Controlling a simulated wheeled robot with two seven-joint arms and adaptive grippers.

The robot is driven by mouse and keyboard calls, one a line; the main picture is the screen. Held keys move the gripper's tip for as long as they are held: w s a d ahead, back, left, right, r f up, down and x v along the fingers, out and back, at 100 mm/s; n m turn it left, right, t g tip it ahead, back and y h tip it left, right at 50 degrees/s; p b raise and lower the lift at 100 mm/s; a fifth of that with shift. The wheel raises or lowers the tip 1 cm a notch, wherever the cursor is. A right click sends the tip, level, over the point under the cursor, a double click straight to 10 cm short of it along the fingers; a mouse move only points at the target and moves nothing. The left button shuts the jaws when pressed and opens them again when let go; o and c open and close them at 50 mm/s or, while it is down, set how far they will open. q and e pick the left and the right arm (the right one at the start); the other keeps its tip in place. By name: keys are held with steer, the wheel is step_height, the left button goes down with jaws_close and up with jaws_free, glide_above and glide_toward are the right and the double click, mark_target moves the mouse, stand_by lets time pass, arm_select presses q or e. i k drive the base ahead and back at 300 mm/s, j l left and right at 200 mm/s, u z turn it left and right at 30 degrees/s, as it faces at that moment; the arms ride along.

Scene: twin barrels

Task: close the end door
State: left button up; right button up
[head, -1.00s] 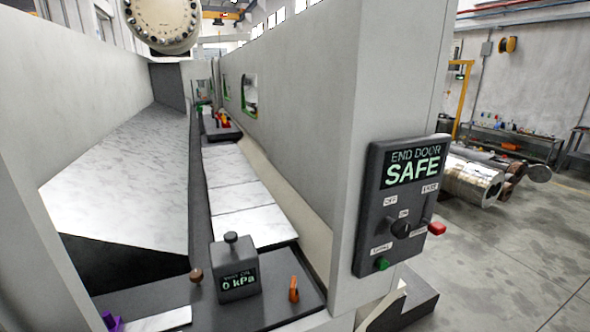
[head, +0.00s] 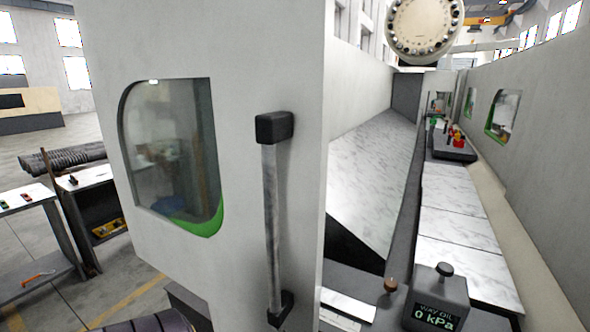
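The end door (head: 240,60) is a white panel at left centre in the head view, with a rounded green-edged window (head: 172,150). A vertical grey bar handle (head: 271,215) with black end blocks is on it near its right edge. Right of the door the machine's interior is in plain view, so the doorway stands open. Neither of my grippers is in view.
Inside are a marbled sloping surface (head: 375,165), a round spindle head (head: 423,25) high up, and a box reading "WAY OIL 0 kPa" (head: 436,300) low at the right. Tables with tools (head: 40,235) stand on the floor left of the door.

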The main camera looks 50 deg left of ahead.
mark_target(253, 253)
steer(key=k+u, duration=0.1)
steer(key=u, duration=0.75)
steer(key=k+u, duration=0.15)
steer(key=u, duration=0.3)
steer(key=k+u, duration=0.1)
steer(key=u, duration=0.35)
steer(key=j+u, duration=0.1)
steer(key=u, duration=0.35)
